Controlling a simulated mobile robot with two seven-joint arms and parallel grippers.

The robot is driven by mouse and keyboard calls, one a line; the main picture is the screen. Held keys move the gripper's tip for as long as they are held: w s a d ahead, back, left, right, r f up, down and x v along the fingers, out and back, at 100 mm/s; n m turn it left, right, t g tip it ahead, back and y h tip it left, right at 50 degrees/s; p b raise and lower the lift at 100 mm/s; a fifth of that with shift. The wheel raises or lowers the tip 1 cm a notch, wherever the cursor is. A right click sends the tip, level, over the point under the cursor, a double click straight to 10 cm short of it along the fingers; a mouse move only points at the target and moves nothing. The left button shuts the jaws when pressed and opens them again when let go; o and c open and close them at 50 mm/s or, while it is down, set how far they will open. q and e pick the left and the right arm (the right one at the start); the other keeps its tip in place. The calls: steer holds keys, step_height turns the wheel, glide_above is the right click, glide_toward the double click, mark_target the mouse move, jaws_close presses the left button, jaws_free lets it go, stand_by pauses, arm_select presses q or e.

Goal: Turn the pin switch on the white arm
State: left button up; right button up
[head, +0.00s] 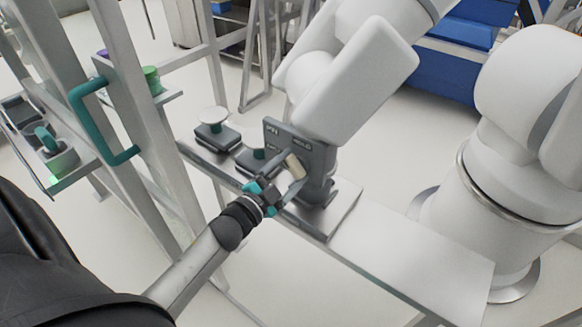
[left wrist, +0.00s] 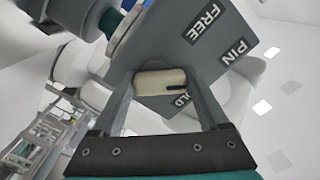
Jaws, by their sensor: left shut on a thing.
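The pin switch is a cream-coloured knob (head: 295,167) on a grey panel (head: 284,142) at the end of the white arm (head: 357,75). My left gripper (head: 287,178) is at the panel, with its fingers on either side of the knob and shut on it. In the left wrist view the knob (left wrist: 160,82) lies between the two fingers, with a dark mark near its right end. The panel (left wrist: 190,35) there carries the labels FREE, PIN and a partly hidden one ending in "LD". My right gripper is not in view.
A narrow light table (head: 400,250) runs under the panel. Grey blocks with a white round top (head: 212,116) stand left of it. A metal frame post with a teal handle (head: 104,125) is at the left. A large white robot base (head: 520,160) stands at the right.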

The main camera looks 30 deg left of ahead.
arm_select(q)
steer(key=m, duration=0.4)
steer(key=shift+d+r+m, duration=0.1)
steer(key=shift+m, duration=0.2)
steer(key=m, duration=0.4)
steer(key=shift+m, duration=0.3)
steer(key=o, duration=1.2)
steer(key=shift+o, duration=0.2)
steer(key=shift+s, duration=0.1)
steer(key=s+a, duration=0.1)
steer(key=s, duration=1.4)
steer(key=shift+b, duration=0.45)
